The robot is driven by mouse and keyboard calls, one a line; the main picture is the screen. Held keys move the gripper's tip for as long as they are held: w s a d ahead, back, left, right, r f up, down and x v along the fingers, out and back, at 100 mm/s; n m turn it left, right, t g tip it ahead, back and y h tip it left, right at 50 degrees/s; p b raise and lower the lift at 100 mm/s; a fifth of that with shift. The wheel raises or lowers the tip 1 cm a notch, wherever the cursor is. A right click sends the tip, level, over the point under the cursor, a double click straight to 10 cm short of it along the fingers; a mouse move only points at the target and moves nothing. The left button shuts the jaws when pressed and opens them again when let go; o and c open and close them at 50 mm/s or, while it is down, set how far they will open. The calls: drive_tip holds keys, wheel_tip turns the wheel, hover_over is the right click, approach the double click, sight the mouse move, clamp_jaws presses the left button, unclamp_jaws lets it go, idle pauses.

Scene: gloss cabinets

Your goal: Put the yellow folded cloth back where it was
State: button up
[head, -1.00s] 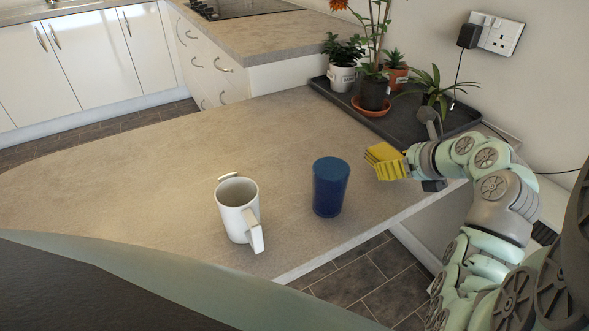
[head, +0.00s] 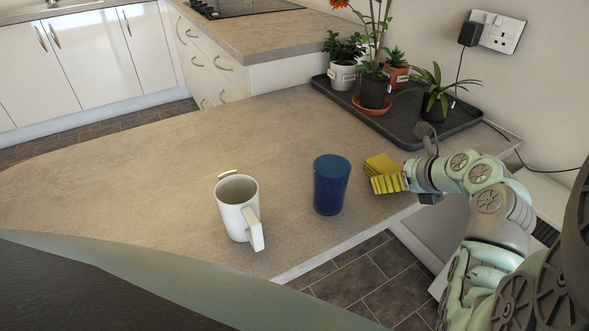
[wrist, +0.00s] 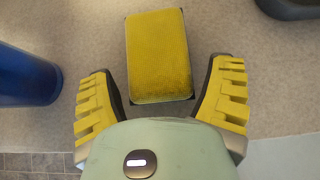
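The yellow folded cloth (head: 380,163) lies on the worktop, to the right of the blue cup and in front of the plant tray. In the wrist view the cloth (wrist: 158,56) is a flat yellow block, clear of both fingers. My gripper (head: 388,184) has yellow ridged fingers and is just on the near side of the cloth. The wrist view shows my gripper (wrist: 163,68) open, one finger on each side, with a gap between each finger and the cloth. Nothing is held. The fingers partly hide the cloth in the head view.
A blue cup (head: 331,186) stands left of my gripper, with a white mug (head: 238,210) further left. A dark tray (head: 450,134) with several potted plants is behind the cloth. The worktop's front edge is close to my gripper. The left of the worktop (head: 120,185) is clear.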

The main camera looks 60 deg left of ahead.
drive_tip(key=shift+o, duration=0.8)
drive_tip(key=shift+r, duration=0.1)
drive_tip(key=p+v, duration=0.3)
drive_tip(key=v, duration=0.9)
